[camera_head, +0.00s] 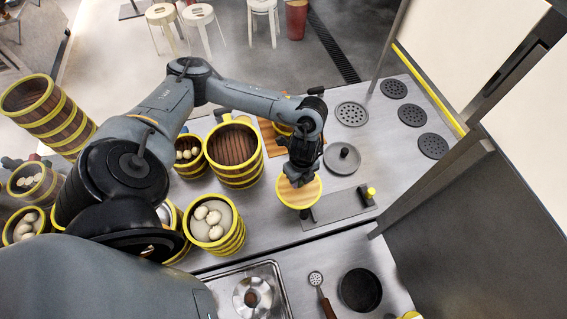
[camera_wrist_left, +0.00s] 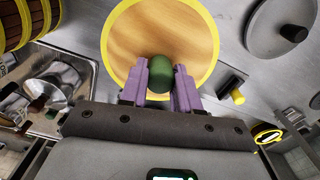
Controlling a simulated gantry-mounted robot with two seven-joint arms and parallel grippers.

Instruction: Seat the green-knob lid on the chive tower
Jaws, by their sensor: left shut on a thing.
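My left gripper (camera_head: 298,181) is shut on the green knob (camera_wrist_left: 160,77) of a round wooden lid with a yellow rim (camera_head: 299,193). The lid fills the top middle of the left wrist view (camera_wrist_left: 190,28). It hangs over the counter beside a dark plate, and its exact height is hard to tell. Yellow-banded wooden steamers stand to its left: one with pale buns (camera_head: 240,237), a taller one with an open top (camera_head: 261,165), and a small one with buns (camera_head: 190,171). I cannot tell which is the chive tower. My right gripper is not in view.
A grey round lid with a dark knob (camera_head: 335,167) lies behind the held lid. The dark plate (camera_head: 340,208) has a yellow knob (camera_head: 371,191) at its end. A sink (camera_head: 217,285), a ladle (camera_head: 325,302) and a black pan (camera_head: 360,289) are in front.

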